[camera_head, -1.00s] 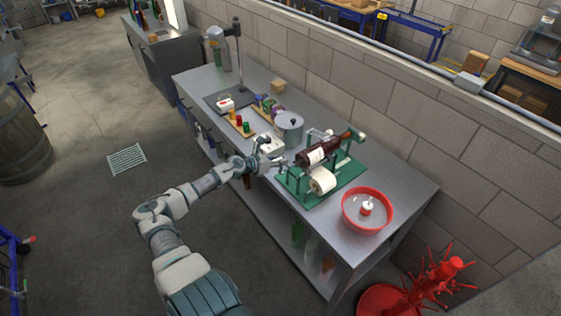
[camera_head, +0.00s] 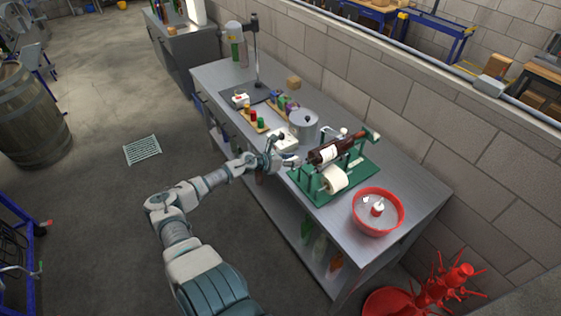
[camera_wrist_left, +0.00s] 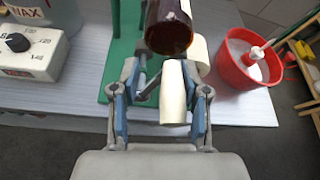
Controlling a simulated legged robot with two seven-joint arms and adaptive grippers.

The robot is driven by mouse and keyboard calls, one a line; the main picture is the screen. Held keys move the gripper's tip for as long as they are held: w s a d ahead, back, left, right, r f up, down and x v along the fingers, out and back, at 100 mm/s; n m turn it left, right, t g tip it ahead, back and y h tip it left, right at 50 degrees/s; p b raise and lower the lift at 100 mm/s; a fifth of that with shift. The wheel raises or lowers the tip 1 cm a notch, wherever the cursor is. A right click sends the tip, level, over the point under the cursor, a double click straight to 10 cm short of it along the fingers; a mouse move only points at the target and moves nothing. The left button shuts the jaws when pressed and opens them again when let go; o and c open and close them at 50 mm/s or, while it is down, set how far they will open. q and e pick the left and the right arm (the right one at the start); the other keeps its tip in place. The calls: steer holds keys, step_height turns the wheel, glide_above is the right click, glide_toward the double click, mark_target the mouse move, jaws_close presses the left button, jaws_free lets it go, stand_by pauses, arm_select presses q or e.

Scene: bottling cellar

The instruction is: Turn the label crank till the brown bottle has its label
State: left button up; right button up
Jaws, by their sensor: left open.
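The brown bottle (camera_head: 350,145) lies on its side on the green labelling stand (camera_head: 362,174), with a white label patch (camera_head: 329,154) showing on it. A white label roll (camera_head: 335,180) sits in front of the bottle. In the left wrist view the bottle's round brown end (camera_wrist_left: 168,35) is just beyond my left gripper (camera_wrist_left: 163,112). The gripper is open, with one blue finger on each side of a cream crank handle (camera_wrist_left: 173,95). The handle lies between the fingers, nearer the right one; a gap shows on the left. My left gripper (camera_head: 283,158) also shows beside the stand's left end. My right gripper is out of view.
A red bowl (camera_head: 397,226) stands right of the stand. A metal pot (camera_head: 302,128) and a white wax control box (camera_wrist_left: 35,45) are left of it. A red bottle tree (camera_head: 450,285) stands on the floor past the grey bench (camera_head: 425,190).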

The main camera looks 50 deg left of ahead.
arm_select(q)
steer(key=v, duration=1.1)
steer(key=shift+s, duration=0.15)
